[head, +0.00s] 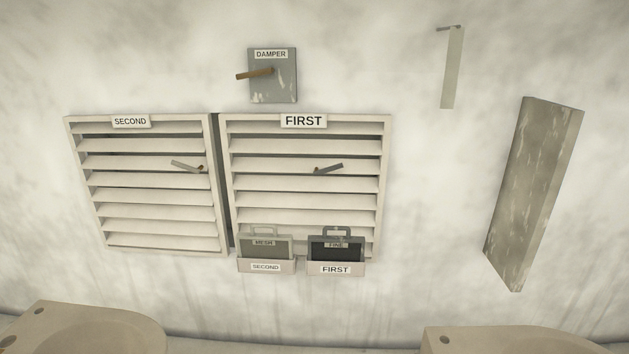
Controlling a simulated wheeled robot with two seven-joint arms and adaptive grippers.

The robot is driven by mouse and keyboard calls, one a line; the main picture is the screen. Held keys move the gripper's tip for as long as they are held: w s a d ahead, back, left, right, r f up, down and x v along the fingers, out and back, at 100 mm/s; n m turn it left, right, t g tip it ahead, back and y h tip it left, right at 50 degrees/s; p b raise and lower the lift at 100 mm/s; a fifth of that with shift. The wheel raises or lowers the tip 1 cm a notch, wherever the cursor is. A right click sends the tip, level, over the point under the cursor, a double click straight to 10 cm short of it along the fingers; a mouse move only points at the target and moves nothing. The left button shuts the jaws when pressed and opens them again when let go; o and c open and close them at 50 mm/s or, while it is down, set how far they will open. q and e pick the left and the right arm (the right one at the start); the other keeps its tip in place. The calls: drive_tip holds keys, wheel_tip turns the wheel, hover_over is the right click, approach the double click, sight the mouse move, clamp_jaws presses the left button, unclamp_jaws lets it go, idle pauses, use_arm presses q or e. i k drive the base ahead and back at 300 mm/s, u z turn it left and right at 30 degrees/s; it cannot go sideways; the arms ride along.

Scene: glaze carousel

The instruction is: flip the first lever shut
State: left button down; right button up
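The louvred panel labelled FIRST (305,205) is on the wall near the middle of the head view, with its pale slats showing. A small dark grey lever (329,168) sits on its front, with its pivot at the left end and its handle pointing right and slightly up. The panel's FIRST label (303,121) is at its top. Neither of my grippers is in view, and nothing touches the lever.
Left is the SECOND louvred panel (150,212) with its own lever (186,166). Above is a DAMPER plate (286,90) with a brown handle (256,74). Below, holders labelled SECOND (287,267) and FIRST (352,268) carry MESH (264,251) and FINE (336,254) filters. A grey board (533,190) is right.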

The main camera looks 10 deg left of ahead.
sight(316, 172)
drive_tip(key=i, duration=1.05)
drive_tip(key=z, duration=0.9)
